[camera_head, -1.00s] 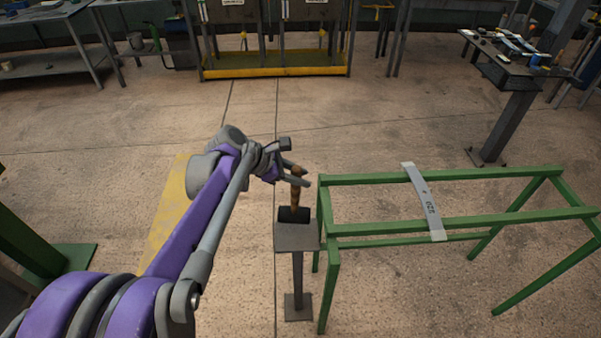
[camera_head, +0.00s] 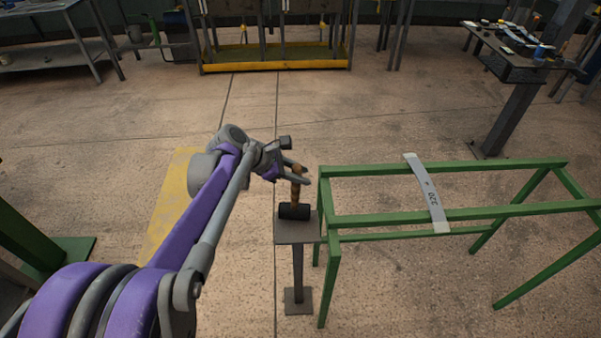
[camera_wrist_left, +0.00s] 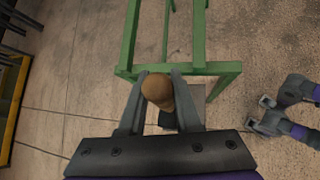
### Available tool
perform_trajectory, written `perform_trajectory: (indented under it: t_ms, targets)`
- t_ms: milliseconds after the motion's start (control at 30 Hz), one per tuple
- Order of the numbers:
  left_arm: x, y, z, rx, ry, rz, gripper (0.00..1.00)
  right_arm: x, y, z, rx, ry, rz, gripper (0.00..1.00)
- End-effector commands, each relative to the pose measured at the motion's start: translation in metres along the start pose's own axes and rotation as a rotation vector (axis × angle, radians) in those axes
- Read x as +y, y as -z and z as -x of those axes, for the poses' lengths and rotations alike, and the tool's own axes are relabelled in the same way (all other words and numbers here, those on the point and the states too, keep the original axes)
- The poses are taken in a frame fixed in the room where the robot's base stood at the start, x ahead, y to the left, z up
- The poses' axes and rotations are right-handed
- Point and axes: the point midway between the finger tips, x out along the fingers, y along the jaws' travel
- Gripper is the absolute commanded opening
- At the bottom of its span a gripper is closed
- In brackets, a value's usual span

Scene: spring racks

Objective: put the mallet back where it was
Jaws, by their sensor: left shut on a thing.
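The mallet has a brown wooden handle (camera_head: 296,186) and a black head (camera_head: 294,211). It is upright, head down, over a small grey plate on a post (camera_head: 297,234). The head looks to be on the plate or just above it; I cannot tell which. My left gripper (camera_head: 297,176) is shut on the handle near its top. In the left wrist view the handle end (camera_wrist_left: 157,90) is between the two fingers, and the head is mostly hidden below. My right gripper (camera_wrist_left: 264,114) shows small at the right of that view; its jaw opening is unclear.
A green frame (camera_head: 450,220) stands close to the right of the post, with a curved grey strip marked with a number (camera_head: 428,192) across its rails. A yellow floor patch (camera_head: 168,200) is at the left. A tool table (camera_head: 515,65) stands far right. Open floor lies behind.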

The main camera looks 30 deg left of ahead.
Motion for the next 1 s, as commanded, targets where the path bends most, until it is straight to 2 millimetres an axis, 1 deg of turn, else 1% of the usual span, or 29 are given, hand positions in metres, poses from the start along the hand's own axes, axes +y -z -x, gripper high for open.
perform_trajectory:
  t_ms: [100, 133, 267, 300, 567, 667, 767, 1000]
  targets:
    - [-0.001, 0.002, -0.002, -0.001, 0.000, 0.000, 0.00, 0.000, -0.001, -0.002, -0.001, 0.000, 0.000, 0.50]
    - [0.000, 0.002, -0.002, -0.001, 0.000, 0.000, 0.36, 0.000, -0.001, -0.002, -0.001, 0.000, 0.000, 0.50]
    - [0.000, 0.001, -0.002, -0.001, 0.000, 0.000, 0.59, 0.000, -0.001, -0.001, -0.001, 0.000, 0.000, 0.50]
    - [0.000, 0.001, -0.002, -0.001, 0.000, 0.000, 0.66, 0.000, -0.001, -0.001, -0.001, 0.000, 0.000, 0.50]
    - [-0.001, 0.002, -0.001, 0.000, 0.000, 0.000, 0.67, 0.000, -0.001, -0.001, -0.001, 0.000, 0.000, 0.50]
    - [0.000, 0.002, 0.005, 0.000, 0.000, 0.000, 0.67, 0.000, -0.001, -0.001, 0.000, 0.000, 0.000, 0.50]
    - [0.000, 0.002, 0.019, 0.001, -0.003, 0.003, 0.67, 0.000, 0.000, 0.000, 0.000, 0.000, 0.000, 0.50]
    - [0.001, 0.002, 0.069, 0.001, -0.004, 0.003, 0.67, 0.000, 0.002, 0.004, 0.001, 0.000, 0.000, 0.50]
